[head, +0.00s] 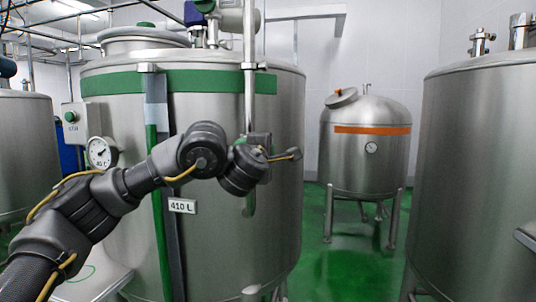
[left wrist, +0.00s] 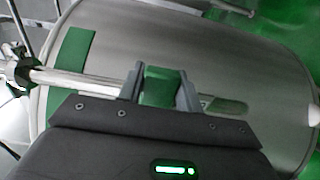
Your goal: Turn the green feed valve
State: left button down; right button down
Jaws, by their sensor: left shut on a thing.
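The green feed valve shows in the left wrist view as a green handle (left wrist: 158,86) on a steel pipe, between my two grey fingers. My left gripper (left wrist: 160,92) is shut on this handle, with one finger on each side of it. In the head view my left gripper (head: 258,142) is at the vertical steel pipe (head: 249,65) in front of the large tank. There the wrist and fingers hide most of the valve, so its turn angle cannot be told. My right gripper is in neither view.
The large steel tank (head: 225,125) with a green band stands close behind the pipe. A gauge (head: 101,152) and a control box (head: 76,124) are at its left. Another tank (head: 480,150) stands at right, and an orange-banded tank (head: 365,160) farther back. Green floor lies between them.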

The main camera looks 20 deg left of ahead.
pick_arm(q)
jog(key=shift+f, duration=0.1)
jog(key=c, duration=1)
grip_release()
jog(key=shift+o, duration=0.2)
jog(key=shift+s, duration=0.45)
jog(key=s+b, duration=0.2)
jog(key=s, duration=0.8)
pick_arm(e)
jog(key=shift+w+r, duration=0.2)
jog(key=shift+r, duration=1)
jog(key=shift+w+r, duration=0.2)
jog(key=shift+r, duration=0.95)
